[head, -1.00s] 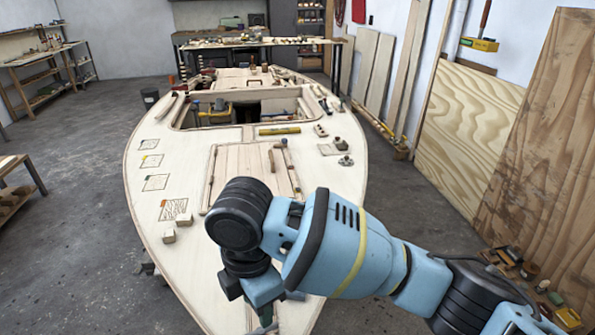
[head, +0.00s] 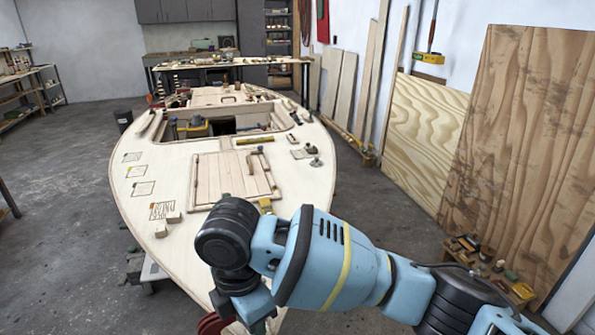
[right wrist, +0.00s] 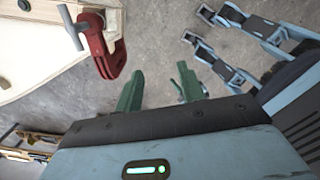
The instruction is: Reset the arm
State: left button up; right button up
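My right arm (head: 330,262) reaches in from the lower right in the head view, bent down at its wrist near the front end of the plywood hull (head: 150,240). The right wrist view shows my right gripper (right wrist: 160,90) with its two green fingers apart and nothing between them. It is over the grey floor, beside the hull's edge. A red clamp (right wrist: 105,48) grips that edge just left of the fingers, and a little red also shows under my wrist in the head view (head: 213,323). My left gripper is not seen.
Floor is clear left of the hull.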

jog(key=w+d+f+m+h, duration=0.15)
jog(key=w+d, duration=0.25)
jog(key=d, duration=0.7)
jog(key=w+d+f+m+g, duration=0.1)
jog(key=w+d+f+m, duration=0.2)
jog(key=d, duration=0.8)
jog(key=w+d+m+h, duration=0.1)
jog(key=w+d+m, duration=0.3)
jog(key=d, duration=0.7)
jog(key=s+a+f+m+t+y, duration=0.2)
jog(key=s+f+y, duration=0.1)
jog(key=f, duration=0.8)
jog(key=s+a+f+m+t+y, duration=0.2)
jog(key=s+a+f+m+y, duration=0.15)
jog(key=f, duration=0.75)
jog(key=s+d+f+m+t+h, duration=0.1)
jog(key=s+d+f+m+t, duration=0.15)
jog(key=s+d, duration=0.6)
jog(key=s+d+f+m+t+h, duration=0.1)
jog(key=s+d+f+m+t, duration=0.3)
jog(key=s, duration=0.7)
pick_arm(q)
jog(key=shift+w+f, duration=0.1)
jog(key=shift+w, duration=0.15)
pick_arm(e)
jog(key=a+r+m, duration=0.2)
jog(key=a+m, duration=0.1)
jog(key=a, duration=0.8)
jog(key=shift+a+f, duration=0.1)
